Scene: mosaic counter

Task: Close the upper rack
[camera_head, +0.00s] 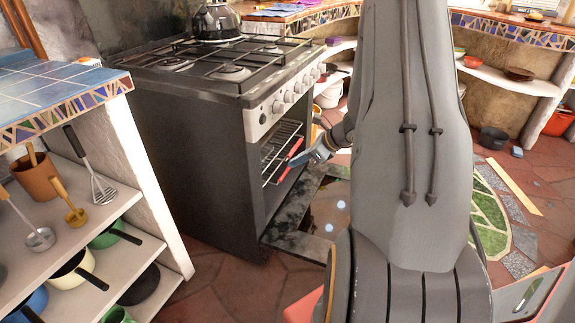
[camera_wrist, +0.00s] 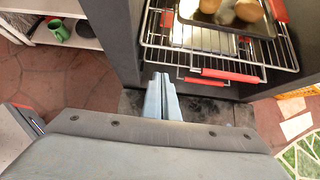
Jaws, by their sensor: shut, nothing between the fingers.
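The stove (camera_head: 190,130) has its oven door (camera_head: 297,215) folded down. A wire rack (camera_head: 280,150) shows in the oven opening, with a red bar at its front edge. In the wrist view the wire rack (camera_wrist: 160,40) reaches toward me, and a red handle bar (camera_wrist: 232,75) runs along its front. A second red bar shows just below it; I cannot tell which rack it belongs to. My gripper (camera_wrist: 162,84) is shut and empty, its pale blue fingers in front of the rack and apart from it. In the head view my gripper (camera_head: 300,158) is beside the opening.
A dark tray (camera_wrist: 195,12) with round brown food sits on the rack. A tiled counter (camera_head: 60,90) with shelves of pots and utensils stands at the left. A black kettle (camera_head: 216,22) is on the stove. The open door lies low under my gripper.

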